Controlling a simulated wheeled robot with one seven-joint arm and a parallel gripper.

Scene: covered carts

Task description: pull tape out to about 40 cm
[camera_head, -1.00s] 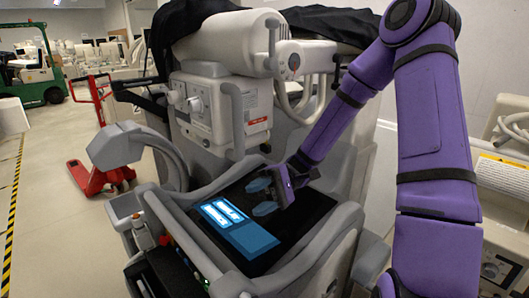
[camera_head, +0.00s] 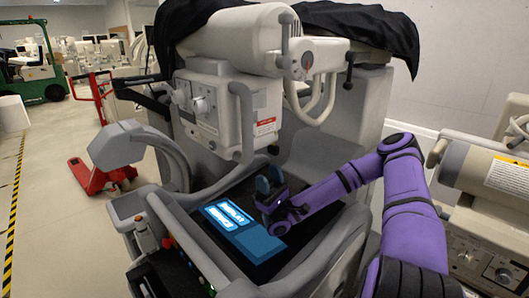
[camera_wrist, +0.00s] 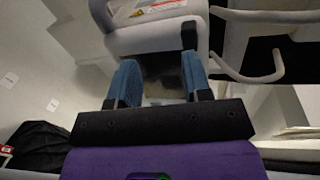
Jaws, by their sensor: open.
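I cannot make out a tape for certain in either view. The grey machine's control head (camera_head: 240,118), with knobs and a red-marked label, stands upright beyond my gripper. A round-ended cylinder (camera_head: 305,59) with a small red mark sits on the crossbar to its upper right. My gripper (camera_head: 270,178) is open and empty, its blue fingers raised above the machine's dark tray. In the wrist view my gripper's (camera_wrist: 160,78) two blue fingers stand apart with nothing held between them. A pale, labelled housing (camera_wrist: 155,35) shows beyond the fingertips.
A lit screen (camera_head: 228,215) lies in the tray left of my gripper. Grey rails edge the tray. A looped tube (camera_head: 318,105) hangs at the right, under a black cover (camera_head: 365,25).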

